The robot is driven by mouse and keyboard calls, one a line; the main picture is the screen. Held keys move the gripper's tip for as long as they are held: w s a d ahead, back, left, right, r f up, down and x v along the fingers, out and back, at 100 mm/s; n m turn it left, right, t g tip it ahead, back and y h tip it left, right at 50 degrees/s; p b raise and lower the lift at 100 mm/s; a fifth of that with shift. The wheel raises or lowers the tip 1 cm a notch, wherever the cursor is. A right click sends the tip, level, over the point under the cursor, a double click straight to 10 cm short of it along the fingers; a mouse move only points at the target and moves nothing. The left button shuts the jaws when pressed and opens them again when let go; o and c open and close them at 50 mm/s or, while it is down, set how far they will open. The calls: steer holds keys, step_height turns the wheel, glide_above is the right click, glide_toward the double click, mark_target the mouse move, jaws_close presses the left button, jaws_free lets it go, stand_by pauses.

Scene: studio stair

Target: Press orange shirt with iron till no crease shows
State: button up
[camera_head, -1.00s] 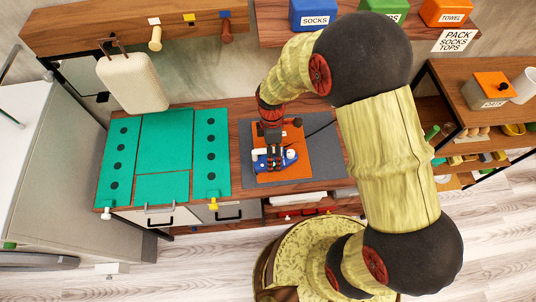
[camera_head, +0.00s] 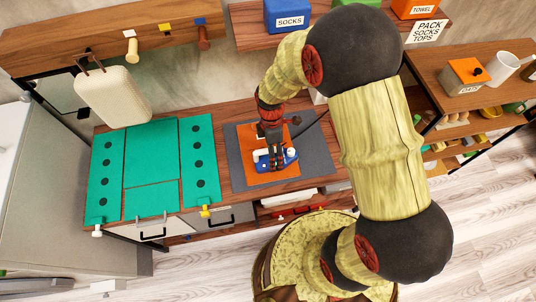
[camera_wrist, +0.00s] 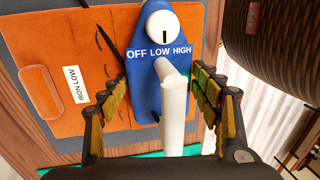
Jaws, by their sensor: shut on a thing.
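The orange shirt (camera_head: 246,150) lies flat on a grey mat on the wooden bench; in the wrist view the shirt (camera_wrist: 55,35) shows several thin dark curved crease marks left of the iron and a label reading IRON LOW. The blue iron (camera_head: 291,155) rests over the shirt's right part. In the wrist view the iron (camera_wrist: 146,78) has a white dial marked OFF, LOW, HIGH, its mark pointing down toward LOW. My gripper (camera_wrist: 163,92) is shut on the iron's white handle, fingers on both sides; it also shows from above (camera_head: 273,158). The shirt under the iron is hidden.
The grey mat (camera_head: 318,152) surrounds the shirt. A dark cord (camera_head: 315,126) runs from the iron toward the back right. Labelled bins (camera_head: 287,16) stand on the back shelf.

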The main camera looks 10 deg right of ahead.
steer(key=shift+d, duration=1.45)
steer(key=shift+r, duration=0.1)
steer(key=shift+r+p, duration=2.05)
steer(key=shift+r, duration=0.5)
steer(key=shift+w+d+f+b, duration=0.1)
steer(key=shift+f+b, duration=0.05)
steer(key=shift+b, duration=0.15)
